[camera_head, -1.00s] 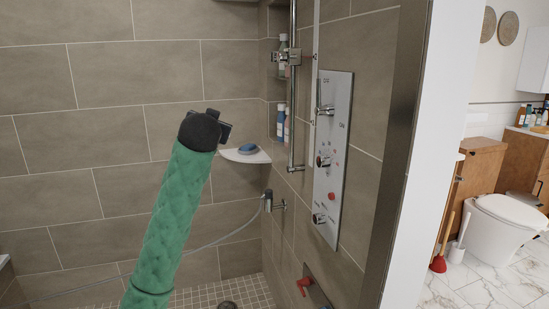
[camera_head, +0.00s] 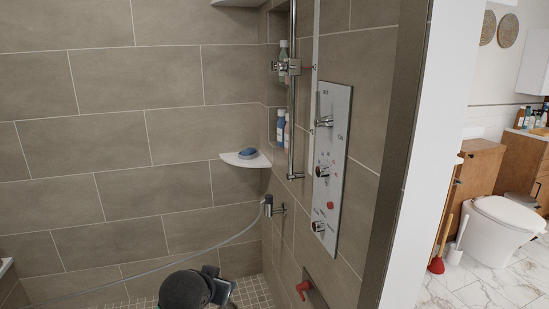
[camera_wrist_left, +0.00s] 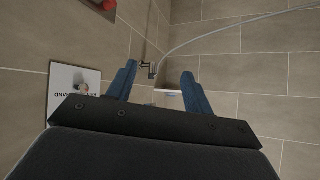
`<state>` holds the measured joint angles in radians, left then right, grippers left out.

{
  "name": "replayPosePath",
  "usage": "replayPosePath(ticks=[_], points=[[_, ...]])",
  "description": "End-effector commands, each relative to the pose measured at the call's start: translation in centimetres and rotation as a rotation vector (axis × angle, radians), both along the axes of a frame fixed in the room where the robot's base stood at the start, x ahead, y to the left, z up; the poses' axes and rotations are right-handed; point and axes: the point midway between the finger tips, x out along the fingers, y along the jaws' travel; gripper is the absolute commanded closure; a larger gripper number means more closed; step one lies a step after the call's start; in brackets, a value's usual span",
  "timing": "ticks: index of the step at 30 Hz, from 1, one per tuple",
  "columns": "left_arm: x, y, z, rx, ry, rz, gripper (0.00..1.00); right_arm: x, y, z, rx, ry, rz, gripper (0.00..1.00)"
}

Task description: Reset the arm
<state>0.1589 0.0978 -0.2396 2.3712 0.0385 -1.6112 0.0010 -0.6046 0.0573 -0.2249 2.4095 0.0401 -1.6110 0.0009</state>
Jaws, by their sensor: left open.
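My left gripper (camera_head: 222,287) is at the bottom of the head view, low in front of the shower's tiled wall and floor. Its dark, rounded wrist end shows there, and the rest of the arm is below the picture. In the left wrist view the two blue fingers (camera_wrist_left: 160,82) stand wide apart with nothing between them. The gripper touches nothing that I can see. My right gripper is in neither view.
A shower control panel (camera_head: 330,165) with knobs is on the right wall, a red lever (camera_head: 304,288) below it. A corner shelf (camera_head: 228,160) holds a blue item. A hose (camera_head: 150,268) hangs across the back. A toilet (camera_head: 505,230) stands outside at right.

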Motion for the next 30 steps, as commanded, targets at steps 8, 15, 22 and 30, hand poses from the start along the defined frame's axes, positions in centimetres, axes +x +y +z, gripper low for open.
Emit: replayPosePath(ticks=[8,15,22,30], points=[[-7.1,0.1,-6.7,-0.03,0.149,0.006,0.49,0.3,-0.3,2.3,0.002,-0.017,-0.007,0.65],[-13.6,0.2,-12.8,-0.043,0.301,0.016,0.49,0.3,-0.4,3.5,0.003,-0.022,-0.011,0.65],[-20.7,0.0,-18.2,-0.052,0.46,0.025,0.49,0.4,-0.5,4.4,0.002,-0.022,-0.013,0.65],[-29.4,-0.2,-22.7,-0.057,0.63,0.031,0.49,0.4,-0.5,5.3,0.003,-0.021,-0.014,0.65]])
